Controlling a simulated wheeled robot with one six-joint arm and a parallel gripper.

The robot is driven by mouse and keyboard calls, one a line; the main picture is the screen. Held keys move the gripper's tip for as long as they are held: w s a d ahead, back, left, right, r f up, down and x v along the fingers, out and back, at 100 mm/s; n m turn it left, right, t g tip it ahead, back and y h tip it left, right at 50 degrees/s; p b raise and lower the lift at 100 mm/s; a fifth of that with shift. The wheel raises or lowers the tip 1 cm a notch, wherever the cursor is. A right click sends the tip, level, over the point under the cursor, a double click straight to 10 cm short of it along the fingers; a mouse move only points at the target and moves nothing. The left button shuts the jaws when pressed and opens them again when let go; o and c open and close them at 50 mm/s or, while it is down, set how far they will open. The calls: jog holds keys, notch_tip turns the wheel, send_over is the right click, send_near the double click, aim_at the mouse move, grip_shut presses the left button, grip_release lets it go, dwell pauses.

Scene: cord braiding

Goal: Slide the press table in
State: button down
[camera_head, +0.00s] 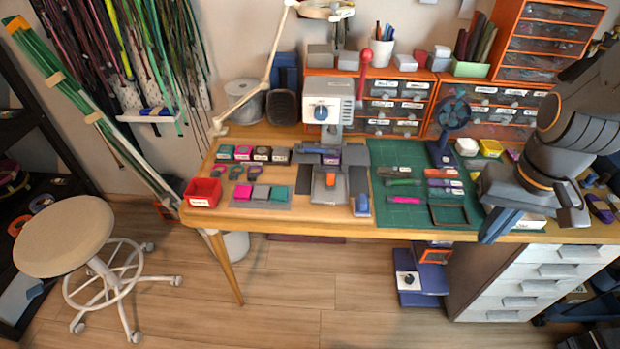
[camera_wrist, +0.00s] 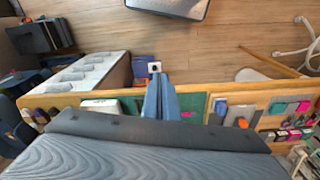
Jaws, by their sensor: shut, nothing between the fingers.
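The press (camera_head: 330,108) stands at the back middle of the wooden workbench, with a pale head, a blue dial and a red-knobbed lever. The grey press table (camera_head: 328,192) lies in front of and below the head, drawn out toward the bench's front edge, with a small orange piece on it. The orange piece and grey plate also show in the wrist view (camera_wrist: 240,113). My gripper (camera_head: 488,236) is at the right of the bench near its front edge, well apart from the press. Its blue fingers are together and empty, also seen in the wrist view (camera_wrist: 158,80).
A green cutting mat (camera_head: 400,216) with coloured strips lies between press and gripper. A blue fan (camera_head: 453,112) stands behind it. A blue-handled tool (camera_head: 361,205) sits right beside the press table. A red bin (camera_head: 203,192) and watch-like bands lie left. A stool (camera_head: 64,236) stands on the floor.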

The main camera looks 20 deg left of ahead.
jog(key=w+a+f+n+t+b, duration=0.1)
jog(key=w+a+f+n+t, duration=0.1)
jog(key=w+a+n, duration=0.4)
jog(key=n+t+y+b, duration=0.1)
jog(key=n+y+b, duration=0.35)
jog(key=n, duration=0.85)
send_near(327, 186)
jog(key=s+d+r+y+p, duration=0.2)
jog(key=s+d+r, duration=0.2)
jog(key=s+d, duration=0.15)
jog(key=shift+h, duration=0.25)
jog(key=x, duration=0.3)
jog(key=b+x, duration=0.1)
jog(key=x, duration=0.6)
jog(key=shift+s+a+f, duration=0.1)
jog(key=shift+s+a, duration=0.15)
jog(key=shift+a, duration=0.15)
jog(key=w, duration=0.1)
jog(key=w+p, duration=0.1)
jog(key=w, duration=0.1)
jog(key=shift+a+r, duration=0.2)
jog(key=shift+a, duration=0.15)
jog(key=shift+w+a, duration=0.1)
jog(key=shift+w, duration=0.35)
